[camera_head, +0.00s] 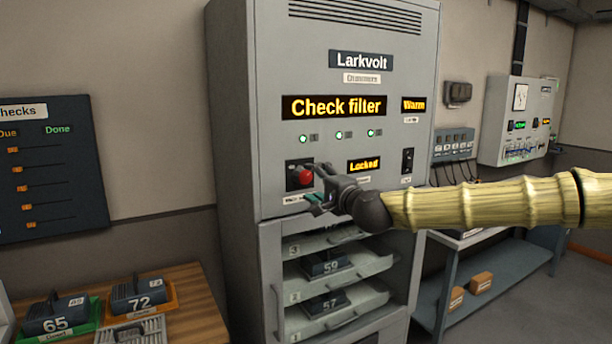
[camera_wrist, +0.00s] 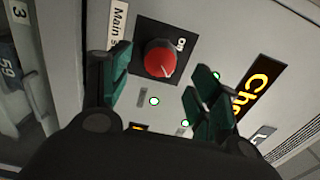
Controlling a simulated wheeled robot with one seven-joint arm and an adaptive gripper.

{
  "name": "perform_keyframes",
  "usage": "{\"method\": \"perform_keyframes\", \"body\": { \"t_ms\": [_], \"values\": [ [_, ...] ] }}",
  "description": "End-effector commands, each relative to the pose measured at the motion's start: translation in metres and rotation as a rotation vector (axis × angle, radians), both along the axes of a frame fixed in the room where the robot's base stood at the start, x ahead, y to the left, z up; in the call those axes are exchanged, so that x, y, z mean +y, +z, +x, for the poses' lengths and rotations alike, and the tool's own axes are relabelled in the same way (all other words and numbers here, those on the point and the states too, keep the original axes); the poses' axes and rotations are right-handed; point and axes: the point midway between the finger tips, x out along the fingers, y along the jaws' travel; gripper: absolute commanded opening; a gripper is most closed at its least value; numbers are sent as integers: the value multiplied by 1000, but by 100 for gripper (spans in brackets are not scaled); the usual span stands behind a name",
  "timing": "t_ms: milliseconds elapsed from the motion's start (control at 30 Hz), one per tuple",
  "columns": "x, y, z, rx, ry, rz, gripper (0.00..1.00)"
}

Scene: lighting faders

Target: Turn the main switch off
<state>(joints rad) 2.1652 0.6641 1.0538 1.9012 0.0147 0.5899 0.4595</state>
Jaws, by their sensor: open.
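The main switch is a red round knob (camera_head: 305,176) on a dark square plate, low on the left of the grey Larkvolt cabinet's (camera_head: 240,120) front. In the wrist view the red knob (camera_wrist: 160,57) sits between the fingers, with the word "On" beside it and a partly cut-off "Main" label (camera_wrist: 118,22). My gripper (camera_head: 314,185) is open in front of the knob. In the wrist view my gripper (camera_wrist: 164,64) has one green-padded finger on each side of the knob, apart from it. Whether either fingertip touches the plate cannot be told.
The display "Check filter" (camera_head: 333,106) and green lamps (camera_head: 339,135) are above the knob. A "Locked" display (camera_head: 364,165) and a dark rocker switch (camera_head: 407,160) are to its right. Shelves with numbered units (camera_head: 325,265) are below. A wooden table (camera_head: 195,315) stands lower left.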

Motion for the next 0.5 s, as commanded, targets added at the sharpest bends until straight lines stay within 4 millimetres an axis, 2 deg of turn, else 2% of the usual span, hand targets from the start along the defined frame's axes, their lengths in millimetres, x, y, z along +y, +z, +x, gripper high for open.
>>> {"method": "perform_keyframes", "body": {
  "t_ms": [200,500],
  "values": [
    [16,1,29,1,-1,-1,62],
    [26,0,45,1,0,0,62]
  ]
}}
